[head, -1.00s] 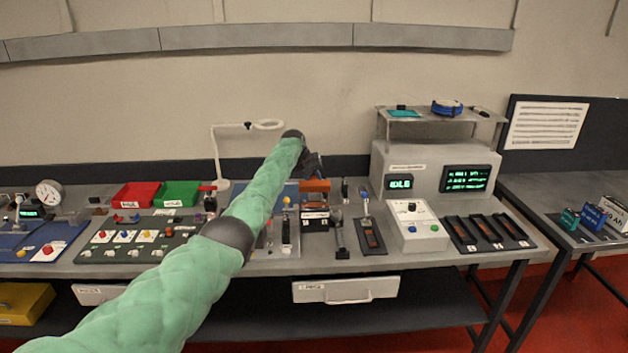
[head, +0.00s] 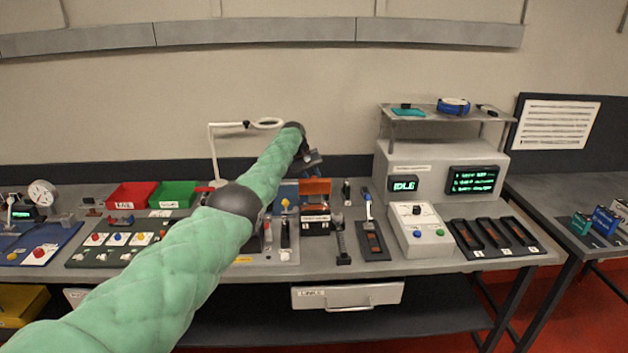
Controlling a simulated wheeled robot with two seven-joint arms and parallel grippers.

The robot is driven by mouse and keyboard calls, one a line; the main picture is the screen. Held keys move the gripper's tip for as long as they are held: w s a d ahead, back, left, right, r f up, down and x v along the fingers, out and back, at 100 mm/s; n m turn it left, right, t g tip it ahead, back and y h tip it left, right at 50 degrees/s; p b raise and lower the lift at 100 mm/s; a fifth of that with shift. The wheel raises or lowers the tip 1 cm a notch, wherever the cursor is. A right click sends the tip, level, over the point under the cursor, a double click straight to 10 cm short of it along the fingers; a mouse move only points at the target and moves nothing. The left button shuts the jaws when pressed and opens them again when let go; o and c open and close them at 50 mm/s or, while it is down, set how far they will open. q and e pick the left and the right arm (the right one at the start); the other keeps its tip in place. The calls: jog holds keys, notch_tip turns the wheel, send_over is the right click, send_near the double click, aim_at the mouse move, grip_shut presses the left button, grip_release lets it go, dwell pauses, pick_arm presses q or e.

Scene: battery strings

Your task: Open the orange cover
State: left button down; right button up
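The orange cover (head: 316,187) stands raised, its face toward me, at the back of a dark box (head: 315,228) with a white label on the bench. My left arm comes in from the lower left, and my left gripper (head: 313,163) is just above the cover's top edge, slightly to its left. Its fingers are small and dark, so I cannot tell whether they are open or shut, or whether they touch the cover. My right gripper is not in view.
A red bin (head: 131,195) and a green bin (head: 174,194) stand left of my arm. A black lever fixture (head: 341,236), a white button box (head: 419,229) and a grey display console (head: 446,171) stand to the right.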

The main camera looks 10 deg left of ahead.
pick_arm(q)
jog(key=c, duration=1.4)
grip_release()
jog(key=shift+f, duration=0.15)
jog(key=shift+o, duration=1.1)
jog(key=shift+d, duration=0.1)
jog(key=shift+r, duration=0.25)
jog(key=shift+a+r, duration=0.3)
jog(key=b+v, duration=0.2)
jog(key=v, duration=0.4)
jog(key=shift+r+b, duration=0.25)
jog(key=shift+b, duration=0.1)
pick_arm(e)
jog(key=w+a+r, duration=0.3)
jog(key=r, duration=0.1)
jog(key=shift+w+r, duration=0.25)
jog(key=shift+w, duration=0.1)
pick_arm(q)
jog(key=shift+a, duration=0.1)
